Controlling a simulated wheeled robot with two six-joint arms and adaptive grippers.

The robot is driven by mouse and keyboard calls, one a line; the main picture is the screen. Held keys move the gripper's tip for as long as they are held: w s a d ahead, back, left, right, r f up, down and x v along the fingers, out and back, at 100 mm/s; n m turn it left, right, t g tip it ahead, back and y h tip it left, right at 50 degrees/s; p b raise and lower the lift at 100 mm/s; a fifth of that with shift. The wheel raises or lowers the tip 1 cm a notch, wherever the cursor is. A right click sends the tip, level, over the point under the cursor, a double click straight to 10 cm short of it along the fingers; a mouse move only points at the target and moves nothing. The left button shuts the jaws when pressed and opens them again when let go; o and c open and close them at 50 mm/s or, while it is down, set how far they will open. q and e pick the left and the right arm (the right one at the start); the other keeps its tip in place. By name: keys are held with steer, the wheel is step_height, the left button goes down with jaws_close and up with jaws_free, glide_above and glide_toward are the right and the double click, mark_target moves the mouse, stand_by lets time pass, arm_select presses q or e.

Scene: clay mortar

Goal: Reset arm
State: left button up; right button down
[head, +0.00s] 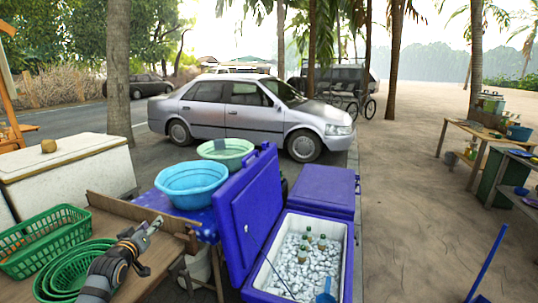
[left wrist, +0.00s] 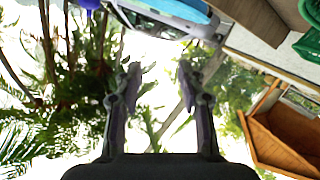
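My left arm comes in from the lower left in the head view, over the wooden table (head: 150,262). My left gripper (head: 152,225) is raised and tilted up to the right, beside the green baskets. In the left wrist view the two fingers of the left gripper (left wrist: 155,72) stand apart with nothing between them, against trees and bright sky. My right gripper is in neither view. No clay mortar can be made out.
Green baskets (head: 48,240) lie on the table at left. A blue basin (head: 192,184) and a green basin (head: 226,152) stand behind. An open blue cooler (head: 346,265) holds ice and bottles. A silver car (head: 250,108) is parked beyond. Sandy ground (head: 415,190) is mostly clear at right.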

arm_select(q)
steer(key=w+r+m+t+y+p, duration=0.1)
steer(key=w+r+m+t, duration=0.2)
steer(key=w+r+m, duration=0.5)
steer(key=s+d+f+n+g, duration=0.15)
steer(key=s+f, duration=0.35)
steer(key=f, duration=0.7)
steer(key=s+a+f+g, duration=0.1)
steer(key=s+f+g, duration=0.25)
steer(key=f, duration=0.75)
steer(key=s+d+f+n+g, duration=0.15)
steer(key=s+f, duration=0.35)
steer(key=f, duration=0.7)
steer(key=s+d+f+g, duration=0.3)
steer(key=s+f+g, duration=0.2)
steer(key=s+f, duration=1.45)
steer(key=s+d+f+g, duration=0.1)
steer(key=s+f, duration=0.3)
steer(key=s, duration=0.7)
steer(key=s+d+f+g+h, duration=0.1)
steer(key=s+f, duration=0.4)
steer(key=s, duration=0.7)
steer(key=s+d+f+g, duration=0.3)
steer(key=s+f+g, duration=0.1)
steer(key=s, duration=0.8)
steer(key=shift+d+f, duration=0.15)
steer(key=shift+d, duration=0.05)
